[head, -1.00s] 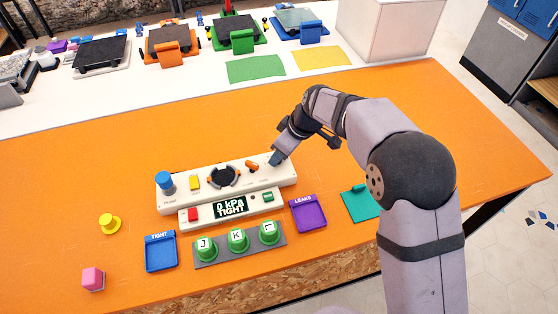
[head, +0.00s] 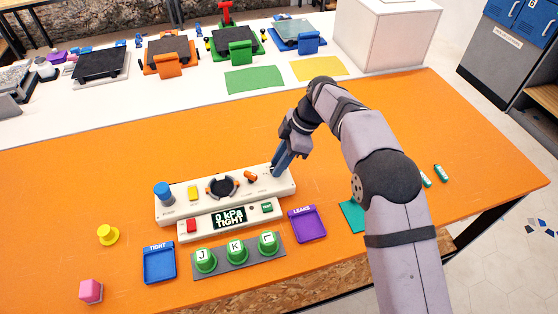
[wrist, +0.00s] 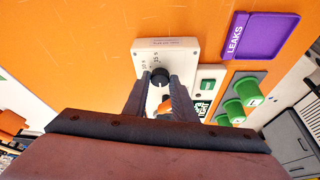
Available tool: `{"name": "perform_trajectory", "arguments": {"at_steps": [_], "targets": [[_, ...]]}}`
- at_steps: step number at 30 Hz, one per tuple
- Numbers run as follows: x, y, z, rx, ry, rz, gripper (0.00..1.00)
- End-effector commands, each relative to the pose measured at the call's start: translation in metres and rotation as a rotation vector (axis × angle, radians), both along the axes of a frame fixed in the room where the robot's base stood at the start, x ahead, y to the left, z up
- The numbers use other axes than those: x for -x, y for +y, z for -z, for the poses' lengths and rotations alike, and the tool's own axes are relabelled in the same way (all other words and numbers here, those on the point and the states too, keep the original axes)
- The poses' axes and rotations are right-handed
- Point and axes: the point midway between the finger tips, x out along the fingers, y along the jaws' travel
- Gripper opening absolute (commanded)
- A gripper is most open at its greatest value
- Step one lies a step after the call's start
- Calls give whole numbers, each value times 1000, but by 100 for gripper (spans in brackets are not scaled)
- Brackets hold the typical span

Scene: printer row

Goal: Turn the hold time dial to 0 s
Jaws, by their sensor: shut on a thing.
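The white control panel (head: 181,210) lies on the orange table, with a display reading "0 kPa TIGHT" (head: 229,218). The hold time dial (wrist: 160,77) is a small black knob near the panel's end in the wrist view, with small second marks beside it. I cannot read its setting surely. My gripper (head: 276,170) reaches down to the panel's right end, where its fingers hide the dial. In the wrist view its two fingertips (wrist: 160,80) stand on either side of the knob and are shut on it.
The panel also bears a blue knob (head: 164,190), a yellow button (head: 194,193) and an orange lever (head: 250,176). Close by are green caps (head: 237,250), a purple LEAKS tray (head: 307,224) and a blue TIGHT tray (head: 159,263). The table behind the panel is clear.

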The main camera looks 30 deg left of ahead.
Motion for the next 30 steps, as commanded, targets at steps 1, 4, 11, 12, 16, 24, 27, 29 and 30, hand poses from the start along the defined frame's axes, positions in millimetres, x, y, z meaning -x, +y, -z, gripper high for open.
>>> {"name": "perform_trajectory", "arguments": {"at_steps": [1,4,11,12,16,24,27,29,30], "targets": [[-1,0,0,1,-3,-7,2],[-1,-1,0,2,-2,-15,2],[-1,-1,0,2,-3,-17,2],[-1,-1,0,2,-3,-17,2],[-1,-1,0,2,-3,-17,36],[-1,0,0,1,-2,-15,43],[-1,0,-1,0,-1,-15,43],[-2,-1,-3,-1,-3,-14,43],[-3,-2,-6,-1,-3,-15,43]]}}
